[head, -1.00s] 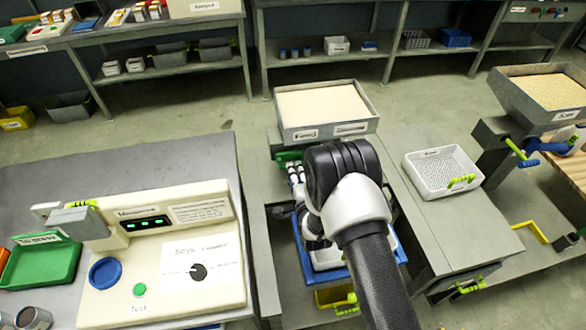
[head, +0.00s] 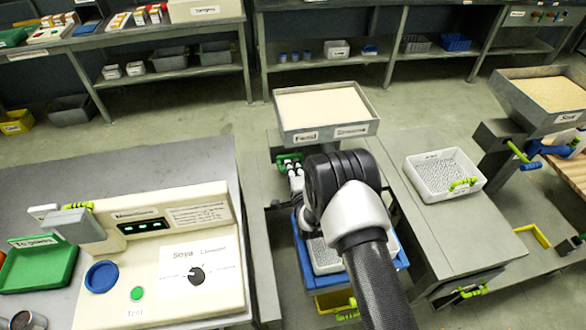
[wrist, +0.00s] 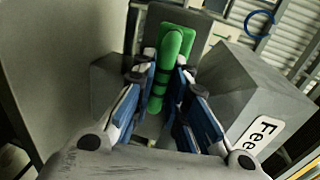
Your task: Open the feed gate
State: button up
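The feed hopper (head: 325,129), a grey open box of pale meal labelled "Feed", stands at the centre of the head view. A green handle (head: 289,159), apparently the feed gate's, is below its front left. In the wrist view the green handle (wrist: 162,78) runs between my two fingers. My gripper (wrist: 164,66) has blue and white fingers close in on both sides of it, and looks shut on it. The exact finger contact is hard to see. In the head view my gripper (head: 295,176) is at the handle, partly hidden by my own arm.
A blue tray (head: 401,262) with a perforated insert lies under my arm. A white perforated basket (head: 443,176) stands on the bench to the right. A cream control panel (head: 160,255) is on the left bench. The "Soya" hopper (head: 545,90) is at far right.

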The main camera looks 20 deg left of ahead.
grip_shut()
jog(key=v, duration=0.2)
jog(key=p+v, duration=0.1)
jog(key=v, duration=0.1)
jog(key=shift+s+f, duration=0.1)
jog(key=shift+f, duration=0.3)
jog(key=o, duration=0.6)
grip_release()
jog(key=shift+c, duration=0.2)
